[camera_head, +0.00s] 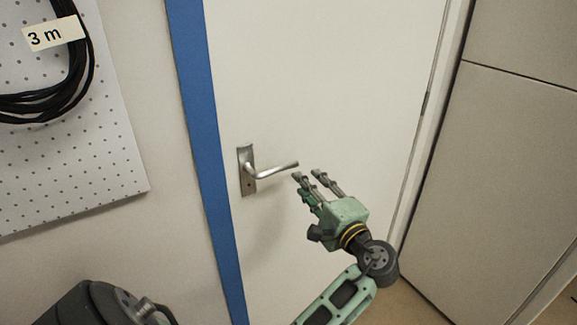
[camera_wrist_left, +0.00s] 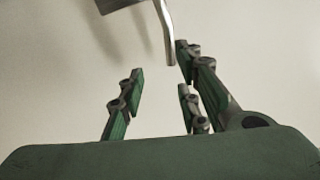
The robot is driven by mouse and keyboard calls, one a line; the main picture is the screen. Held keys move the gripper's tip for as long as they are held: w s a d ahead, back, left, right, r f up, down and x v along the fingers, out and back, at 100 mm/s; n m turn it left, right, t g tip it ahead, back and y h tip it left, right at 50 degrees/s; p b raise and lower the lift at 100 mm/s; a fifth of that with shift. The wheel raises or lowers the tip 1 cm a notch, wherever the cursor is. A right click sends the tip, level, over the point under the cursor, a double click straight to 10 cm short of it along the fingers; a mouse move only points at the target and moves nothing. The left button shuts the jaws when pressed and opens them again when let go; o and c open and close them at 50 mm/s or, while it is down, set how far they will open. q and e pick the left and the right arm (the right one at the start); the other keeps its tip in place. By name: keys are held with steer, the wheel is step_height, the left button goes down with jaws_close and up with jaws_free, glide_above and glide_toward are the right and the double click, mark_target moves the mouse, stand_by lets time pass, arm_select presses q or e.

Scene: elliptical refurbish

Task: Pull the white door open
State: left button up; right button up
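The white door (camera_head: 330,75) stands flush beside a blue frame strip (camera_head: 196,110) on its left, with no gap visible. Its silver lever handle (camera_head: 272,172) sits near the left edge and points right, tilted slightly up. My left gripper (camera_head: 308,174) is just right of the lever's free end, fingers spread and pointing at it, with nothing held. In the left wrist view the lever (camera_wrist_left: 166,32) comes down from the top, its end close to the right-hand fingers of the gripper (camera_wrist_left: 158,62). I cannot tell whether they touch. My right gripper is not in view.
A white perforated board (camera_head: 90,165) with a coiled black cable (camera_head: 50,100) and a "3 m" label (camera_head: 53,34) is on the wall at left. A hinge (camera_head: 425,102) shows on the door's right side. Beige panels (camera_head: 500,160) stand at the right, close to the door.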

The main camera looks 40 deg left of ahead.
mark_target(291, 167)
arm_select(q)
steer(key=shift+s+a+r+n+g+p, duration=0.2)
steer(key=shift+a+r+n+g+p, duration=0.2)
steer(key=shift+a+r, duration=0.7)
steer(key=x, duration=0.4)
steer(key=shift+w+a+p, duration=0.2)
steer(key=shift+a+p, duration=0.2)
steer(key=shift+a, duration=0.3)
steer(key=shift+w, duration=0.1)
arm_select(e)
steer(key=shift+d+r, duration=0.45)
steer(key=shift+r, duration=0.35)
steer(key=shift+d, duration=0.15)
arm_select(q)
steer(key=shift+c, duration=0.5)
jaws_close()
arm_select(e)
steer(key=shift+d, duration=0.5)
